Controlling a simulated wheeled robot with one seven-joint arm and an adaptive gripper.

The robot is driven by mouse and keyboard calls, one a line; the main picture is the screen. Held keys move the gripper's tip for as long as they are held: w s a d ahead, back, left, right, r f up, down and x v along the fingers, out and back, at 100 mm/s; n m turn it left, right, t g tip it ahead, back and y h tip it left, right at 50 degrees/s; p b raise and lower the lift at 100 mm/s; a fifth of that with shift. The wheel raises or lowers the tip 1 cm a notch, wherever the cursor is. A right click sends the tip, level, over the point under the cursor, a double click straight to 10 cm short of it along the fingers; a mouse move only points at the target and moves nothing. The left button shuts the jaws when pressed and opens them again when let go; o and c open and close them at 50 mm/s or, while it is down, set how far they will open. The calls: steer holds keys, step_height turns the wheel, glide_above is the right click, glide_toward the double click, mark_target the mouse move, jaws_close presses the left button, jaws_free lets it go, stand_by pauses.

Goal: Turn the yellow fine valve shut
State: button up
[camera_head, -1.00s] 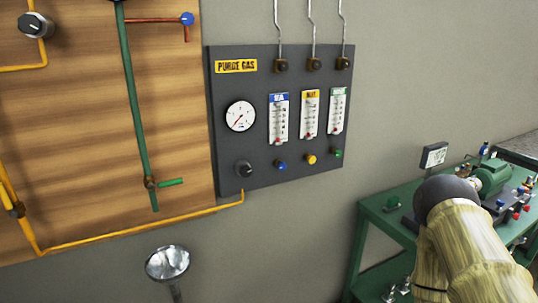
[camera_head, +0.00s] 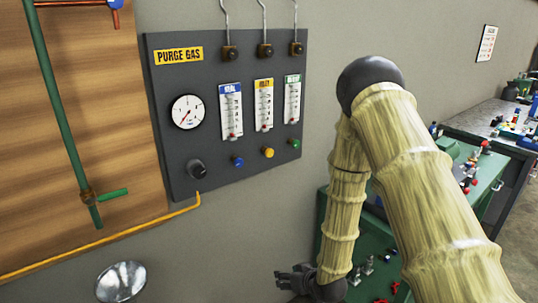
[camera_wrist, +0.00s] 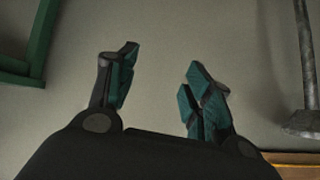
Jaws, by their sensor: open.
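The yellow fine valve (camera_head: 268,152) is a small round knob low on the dark purge gas panel (camera_head: 175,75), under the middle flowmeter (camera_head: 264,105). A blue knob (camera_head: 237,161) sits to its left and a green knob (camera_head: 295,144) to its right. My gripper (camera_head: 282,280) is well below the panel, apart from the valve, and empty. In the wrist view my gripper (camera_wrist: 160,80) has its two fingers spread, with bare wall behind them. The valve is not in the wrist view.
A round gauge (camera_head: 187,112) and a black knob (camera_head: 196,168) are on the panel's left. A green bench (camera_head: 370,225) stands at right, behind my arm. A shiny metal funnel-like object (camera_head: 121,282) is at lower left.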

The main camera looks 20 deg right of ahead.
steer(key=w+d+r+n+t+y, duration=0.1)
steer(key=w+r+t, duration=0.1)
steer(key=w+r, duration=0.5)
steer(key=w+d+r+t+y, duration=0.15)
steer(key=w+r, duration=0.35)
steer(key=r, duration=0.5)
steer(key=n+t+y, duration=0.1)
steer(key=n+t, duration=0.1)
steer(key=t, duration=0.2)
glide_toward(271, 153)
steer(key=p+x, duration=0.3)
steer(key=x, duration=0.7)
steer(key=shift+w+a, duration=0.15)
steer(key=shift+w, duration=0.05)
steer(key=shift+c, duration=0.2)
steer(key=c, duration=1)
